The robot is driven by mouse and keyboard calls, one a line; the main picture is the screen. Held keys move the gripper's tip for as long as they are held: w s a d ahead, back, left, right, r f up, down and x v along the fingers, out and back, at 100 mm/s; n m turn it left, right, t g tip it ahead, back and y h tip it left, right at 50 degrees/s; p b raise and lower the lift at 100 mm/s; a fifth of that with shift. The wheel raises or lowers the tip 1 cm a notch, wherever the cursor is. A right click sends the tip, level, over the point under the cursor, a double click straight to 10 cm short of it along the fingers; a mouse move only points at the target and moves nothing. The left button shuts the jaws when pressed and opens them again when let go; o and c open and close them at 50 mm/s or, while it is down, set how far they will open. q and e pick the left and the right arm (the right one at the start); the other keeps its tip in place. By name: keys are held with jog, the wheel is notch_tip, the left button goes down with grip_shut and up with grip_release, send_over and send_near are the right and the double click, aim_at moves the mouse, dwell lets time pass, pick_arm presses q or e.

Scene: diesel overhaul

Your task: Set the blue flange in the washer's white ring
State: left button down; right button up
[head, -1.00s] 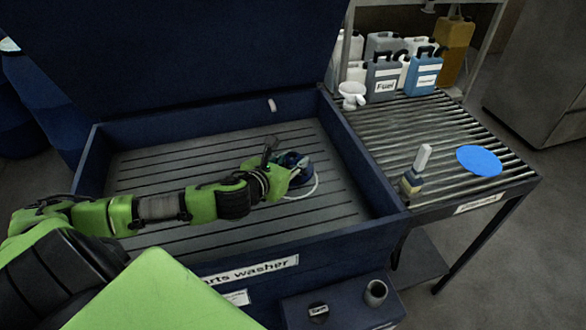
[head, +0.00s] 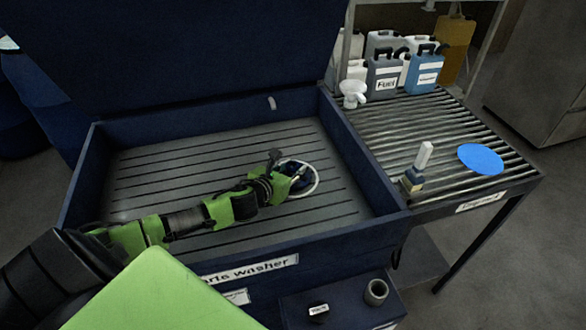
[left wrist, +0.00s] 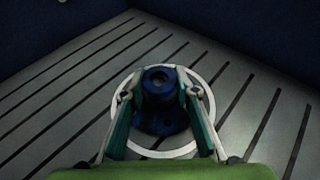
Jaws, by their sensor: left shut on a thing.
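The dark blue flange (left wrist: 161,88) is between the two fingers of my left gripper (left wrist: 160,95), which is shut on it. In the left wrist view the flange appears upright, and the white ring (left wrist: 155,153) shows around it and the fingers. In the head view my left gripper (head: 294,172) is low over the slatted floor of the washer (head: 160,170), with the flange (head: 297,184) partly hidden by it. The white ring (head: 317,181) shows at its right. I cannot tell whether the flange touches the floor. My right gripper is not in view.
The washer's dark blue walls (head: 345,150) enclose the floor. A roller table (head: 420,128) to the right holds a blue disc (head: 480,159), a brush-like tool (head: 418,170), a white jug (head: 352,94) and several canisters (head: 384,78). The washer floor left of my arm is clear.

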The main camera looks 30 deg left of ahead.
pick_arm(q)
jog(key=c, duration=1.6)
grip_release()
jog(key=shift+f, duration=0.1)
jog(key=shift+r, duration=0.2)
jog(key=shift+s, duration=0.35)
jog(key=v, duration=1)
jog(key=shift+s+d+r, duration=0.1)
jog(key=shift+s+r, duration=0.2)
jog(key=shift+s, duration=0.3)
